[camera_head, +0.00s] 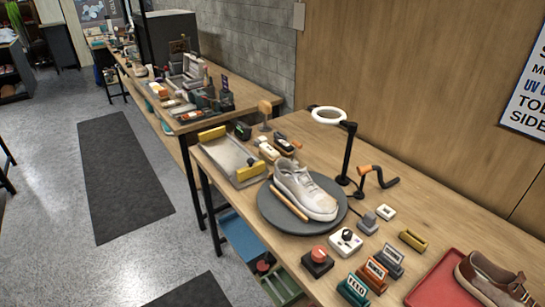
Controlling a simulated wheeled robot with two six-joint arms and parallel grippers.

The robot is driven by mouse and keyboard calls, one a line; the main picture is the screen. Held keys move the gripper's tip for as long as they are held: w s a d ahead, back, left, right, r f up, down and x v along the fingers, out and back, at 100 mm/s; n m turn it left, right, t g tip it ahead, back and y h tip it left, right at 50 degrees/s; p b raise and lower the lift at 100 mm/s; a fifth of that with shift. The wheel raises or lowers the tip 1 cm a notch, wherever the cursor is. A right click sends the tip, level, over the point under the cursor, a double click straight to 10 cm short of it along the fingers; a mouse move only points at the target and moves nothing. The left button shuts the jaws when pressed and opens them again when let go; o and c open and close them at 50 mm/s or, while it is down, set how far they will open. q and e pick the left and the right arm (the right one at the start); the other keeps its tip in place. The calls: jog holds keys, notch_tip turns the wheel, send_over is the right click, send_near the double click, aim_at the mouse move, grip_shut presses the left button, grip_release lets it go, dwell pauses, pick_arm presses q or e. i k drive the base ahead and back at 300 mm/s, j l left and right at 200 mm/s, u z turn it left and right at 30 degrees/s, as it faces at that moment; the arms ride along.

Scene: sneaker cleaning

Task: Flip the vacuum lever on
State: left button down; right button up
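No part marked as a vacuum lever can be read, so I cannot tell which one it is. A black crank-like lever with an orange handle (381,177) stands at the back of the near table, right of the ring lamp. A small grey block with an upright stub (369,222) sits in front of it. A white box with a black knob (345,241) and a dark box with a red button (317,262) are nearer the front. Neither of my grippers is in view.
A pale sneaker (306,192) rests on a round dark turntable (267,213). A white ring lamp (327,115) rises behind it. Several small label blocks stand near the front. A red tray (432,291) holds a brown shoe (490,278). The floor at left is mostly clear.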

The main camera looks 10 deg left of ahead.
aim_at(297, 145)
jog(key=z, duration=0.4)
jog(key=i+j+z, duration=0.1)
jog(key=j+z, duration=0.3)
jog(key=i+j+z, duration=0.1)
jog(key=j+z, duration=1)
